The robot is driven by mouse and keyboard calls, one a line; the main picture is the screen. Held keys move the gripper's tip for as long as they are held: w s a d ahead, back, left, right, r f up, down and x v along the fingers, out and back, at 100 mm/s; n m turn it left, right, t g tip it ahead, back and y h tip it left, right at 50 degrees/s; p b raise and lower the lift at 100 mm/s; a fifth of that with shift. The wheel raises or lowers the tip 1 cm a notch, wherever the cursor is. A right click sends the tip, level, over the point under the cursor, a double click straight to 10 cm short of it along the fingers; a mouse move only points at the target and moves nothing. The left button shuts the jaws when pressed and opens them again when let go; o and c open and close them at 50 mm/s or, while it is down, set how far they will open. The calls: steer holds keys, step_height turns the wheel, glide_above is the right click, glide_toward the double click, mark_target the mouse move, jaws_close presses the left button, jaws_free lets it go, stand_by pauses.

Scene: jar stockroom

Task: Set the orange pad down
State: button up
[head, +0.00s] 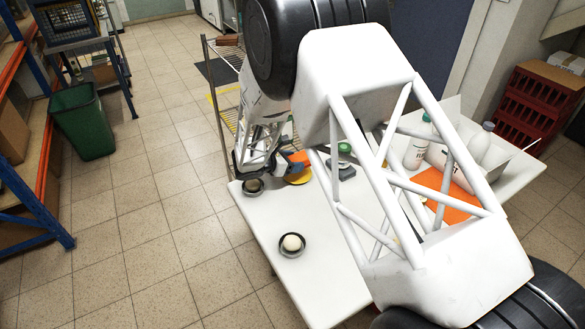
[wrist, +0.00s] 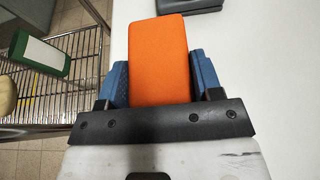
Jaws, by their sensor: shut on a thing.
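The orange pad (wrist: 157,55) is a flat, rounded rectangular block. In the wrist view it sticks out forward between the two blue fingers of my gripper (wrist: 161,82), which is shut on it. In the head view the gripper (head: 285,163) is over the far left part of the white table, and part of the orange pad (head: 299,157) shows at its fingers. A yellow round piece (head: 299,178) lies just below the pad in the picture. I cannot tell how high the pad is above the table.
A dark dish (head: 253,187) is near the table's left corner; another with a cream ball (head: 292,243) is nearer. A wire rack (wrist: 60,80) stands left of the table. Bottles (head: 414,150) and an orange sheet (head: 440,200) are at right, partly behind my arm.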

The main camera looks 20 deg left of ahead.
mark_target(293, 176)
steer(key=shift+w, duration=0.1)
steer(key=shift+w+a, duration=0.15)
steer(key=shift+w, duration=0.05)
steer(key=shift+w+f, duration=0.1)
steer(key=shift+f, duration=1.7)
steer(key=shift+f, duration=0.35)
steer(key=o, duration=0.9)
steer(key=shift+r, duration=0.1)
